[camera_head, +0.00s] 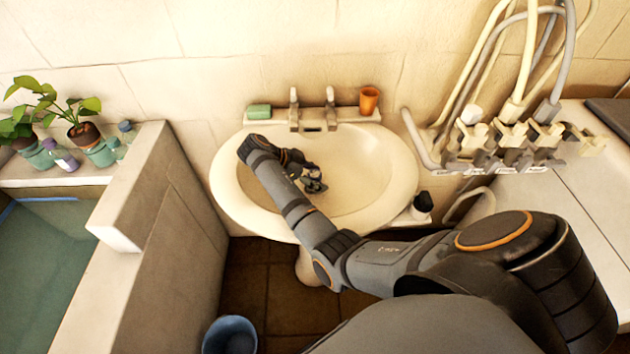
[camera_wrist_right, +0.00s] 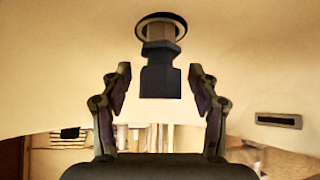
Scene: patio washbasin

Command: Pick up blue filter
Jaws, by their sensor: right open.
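A dark blue-grey block-shaped piece, which looks like the blue filter (camera_wrist_right: 160,72), stands at the dark ringed drain hole in the basin, in the right wrist view. My right gripper (camera_wrist_right: 159,80) is open, with one finger on each side of the piece and a visible gap on both sides. In the head view my right gripper (camera_head: 314,183) is low inside the washbasin (camera_head: 365,165). There the gripper and wrist hide the drain, and I cannot make out the filter clearly. My left gripper is not in view.
Two taps (camera_head: 294,110) stand at the basin's back edge, between a green soap bar (camera_head: 259,112) and an orange cup (camera_head: 369,100). A small dark bottle (camera_head: 422,203) is at the basin's right. A blue bucket (camera_head: 230,335) stands on the floor. The basin's right side is clear.

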